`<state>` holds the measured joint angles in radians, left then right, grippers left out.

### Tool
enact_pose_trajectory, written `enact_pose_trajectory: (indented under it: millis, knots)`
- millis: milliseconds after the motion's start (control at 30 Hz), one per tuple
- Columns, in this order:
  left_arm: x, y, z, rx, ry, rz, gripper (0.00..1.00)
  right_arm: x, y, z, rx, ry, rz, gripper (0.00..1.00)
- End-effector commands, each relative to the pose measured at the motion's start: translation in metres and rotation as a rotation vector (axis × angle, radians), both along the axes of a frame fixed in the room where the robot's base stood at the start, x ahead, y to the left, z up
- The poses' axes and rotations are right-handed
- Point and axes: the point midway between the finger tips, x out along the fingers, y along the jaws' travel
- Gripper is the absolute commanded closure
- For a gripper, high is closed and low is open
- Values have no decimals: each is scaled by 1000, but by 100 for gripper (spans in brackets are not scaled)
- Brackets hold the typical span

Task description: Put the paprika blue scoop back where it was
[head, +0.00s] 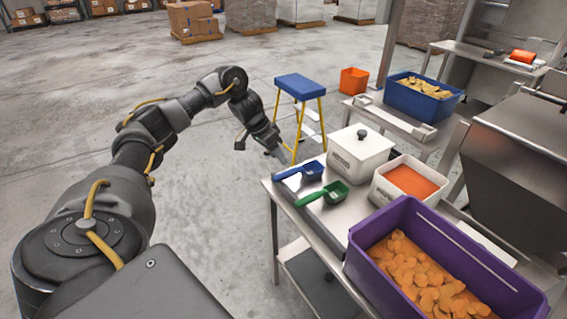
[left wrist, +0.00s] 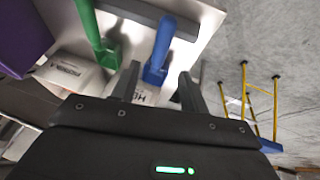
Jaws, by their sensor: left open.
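The blue scoop (head: 312,169) lies on the left end of the steel table (head: 352,232), its handle toward the table's left edge. A white bin of orange-red powder (head: 378,190) stands open on the table, and a white lidded bin (head: 357,158) stands behind the scoops. My left gripper (head: 262,148) is open and empty, just beyond the table's left edge. In the left wrist view, the blue scoop (left wrist: 158,52) shows between the spread fingers, with a gap I cannot judge. My right gripper is out of view.
A green scoop (head: 336,191) lies beside the blue one. A purple tub (head: 372,260) of orange chips fills the near table. A blue-topped yellow stool (head: 300,86) stands behind the gripper. Open concrete floor lies to the left.

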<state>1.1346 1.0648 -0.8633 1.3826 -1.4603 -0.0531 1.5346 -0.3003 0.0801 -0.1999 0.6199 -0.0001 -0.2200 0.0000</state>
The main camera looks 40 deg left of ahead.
Motion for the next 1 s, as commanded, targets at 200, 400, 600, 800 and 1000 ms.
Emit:
enact_pose_trajectory:
  millis: [200,400,600,800,1000]
  knots:
    - [-8,8,24,1,0,0,55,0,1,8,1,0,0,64]
    - [-10,9,27,0,1,1,55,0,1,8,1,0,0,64]
    - [-9,9,27,0,1,1,55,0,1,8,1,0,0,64]
    - [-9,9,27,0,1,1,55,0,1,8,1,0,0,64]
    - [-10,9,27,0,1,1,55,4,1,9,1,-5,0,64]
